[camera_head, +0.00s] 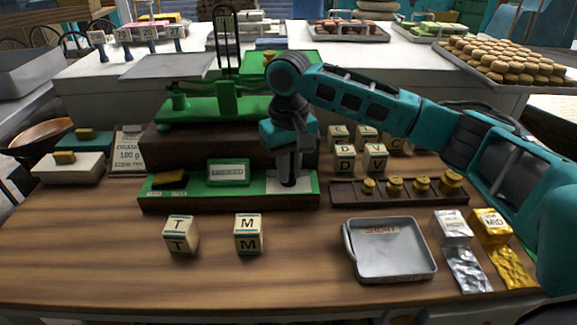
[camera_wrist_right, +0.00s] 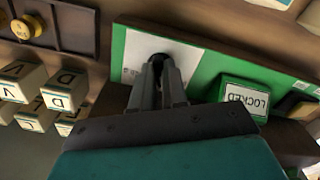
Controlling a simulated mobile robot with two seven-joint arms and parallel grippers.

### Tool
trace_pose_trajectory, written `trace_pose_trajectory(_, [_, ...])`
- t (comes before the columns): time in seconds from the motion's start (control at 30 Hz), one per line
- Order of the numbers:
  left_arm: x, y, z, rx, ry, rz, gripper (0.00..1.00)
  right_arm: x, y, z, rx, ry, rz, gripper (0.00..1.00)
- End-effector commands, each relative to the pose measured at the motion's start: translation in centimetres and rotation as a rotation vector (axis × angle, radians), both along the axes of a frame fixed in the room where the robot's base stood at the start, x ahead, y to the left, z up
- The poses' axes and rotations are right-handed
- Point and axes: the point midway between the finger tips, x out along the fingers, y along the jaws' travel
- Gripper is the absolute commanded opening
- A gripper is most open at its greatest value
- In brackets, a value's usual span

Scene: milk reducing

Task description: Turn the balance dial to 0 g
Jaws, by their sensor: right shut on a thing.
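The green balance (camera_head: 205,108) stands on a dark wooden block at the back of the table. In front of it is a green panel (camera_head: 200,195) with a sign reading LOCKED (camera_head: 228,173); the sign also shows in the right wrist view (camera_wrist_right: 248,95). At the panel's right end is a white plate (camera_head: 304,184) with a dark round knob (camera_wrist_right: 178,55), which I take for the dial. My right gripper (camera_head: 288,182) points down and is shut on the knob, which its fingers partly hide. No dial reading is legible. My left gripper is not in view.
A rack of brass weights (camera_head: 398,191) lies right of the panel. Lettered cubes (camera_head: 180,235) stand in front and behind the rack. A grey tray (camera_head: 392,248) and silver and gold packets (camera_head: 452,228) lie front right. The front left table is clear.

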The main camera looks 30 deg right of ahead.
Motion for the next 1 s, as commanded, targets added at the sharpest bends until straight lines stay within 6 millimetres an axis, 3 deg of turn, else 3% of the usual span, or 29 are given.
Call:
trace_pose_trajectory(0.5, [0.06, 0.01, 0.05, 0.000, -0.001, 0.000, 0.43, 0.01, -0.05, 0.04, 0.001, 0.000, 0.438, 0.00])
trace_pose_trajectory(1.0, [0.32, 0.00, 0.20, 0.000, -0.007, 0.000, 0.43, 0.06, -0.11, 0.08, -0.001, -0.001, 0.605, 0.00])
